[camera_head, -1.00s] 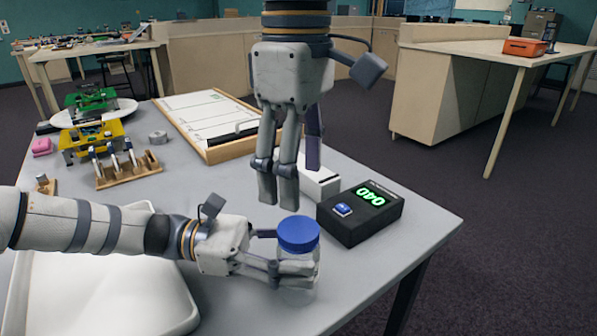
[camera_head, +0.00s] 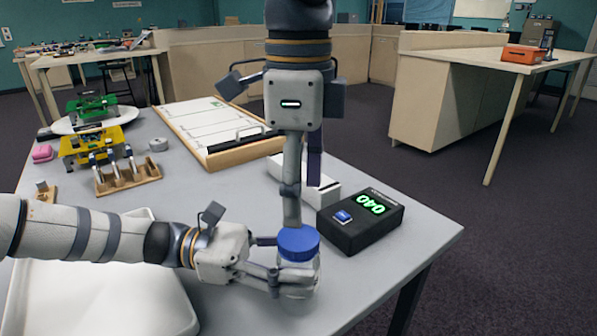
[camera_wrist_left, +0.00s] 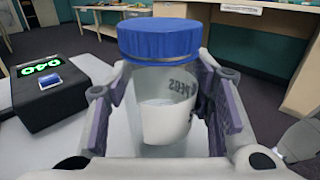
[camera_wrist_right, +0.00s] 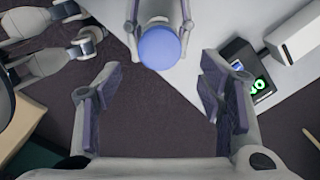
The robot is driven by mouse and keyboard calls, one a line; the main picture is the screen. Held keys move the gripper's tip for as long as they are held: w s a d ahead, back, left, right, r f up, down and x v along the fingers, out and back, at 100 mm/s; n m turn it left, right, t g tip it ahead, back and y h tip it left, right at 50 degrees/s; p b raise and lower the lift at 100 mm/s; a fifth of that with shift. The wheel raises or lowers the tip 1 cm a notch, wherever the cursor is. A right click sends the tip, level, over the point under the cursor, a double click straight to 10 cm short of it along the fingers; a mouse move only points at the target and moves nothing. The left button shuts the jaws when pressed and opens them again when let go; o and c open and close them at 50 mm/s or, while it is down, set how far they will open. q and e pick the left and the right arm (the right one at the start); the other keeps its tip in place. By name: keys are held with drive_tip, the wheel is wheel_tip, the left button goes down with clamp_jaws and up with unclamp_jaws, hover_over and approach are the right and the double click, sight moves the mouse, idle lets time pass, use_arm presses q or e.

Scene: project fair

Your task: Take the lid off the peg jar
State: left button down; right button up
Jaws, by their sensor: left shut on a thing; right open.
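The clear peg jar (camera_head: 299,285) stands near the front right of the table, with its blue lid (camera_head: 298,243) on top. In the left wrist view, the jar (camera_wrist_left: 165,115) is upright between my left fingers, its lettering seen reversed, under the lid (camera_wrist_left: 160,40). My left gripper (camera_head: 278,262) is shut around the jar's body, below the lid. My right gripper (camera_head: 292,218) points down, fingers open and empty, and looks edge-on just above or behind the lid. In the right wrist view, the lid (camera_wrist_right: 160,47) is beyond the open fingers, towards the top of the picture.
A black box with a green numeric display (camera_head: 360,218) stands right of the jar, beside a white box (camera_head: 318,192). A white tray (camera_head: 95,290) lies under my left arm. A wooden-framed board (camera_head: 213,128), a wooden rack (camera_head: 128,178) and a yellow model (camera_head: 88,143) are farther back.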

sight(298, 236)
wheel_tip(298, 236, down, 6)
drive_tip(key=shift+f, duration=0.2)
drive_tip(key=shift+c, duration=0.6)
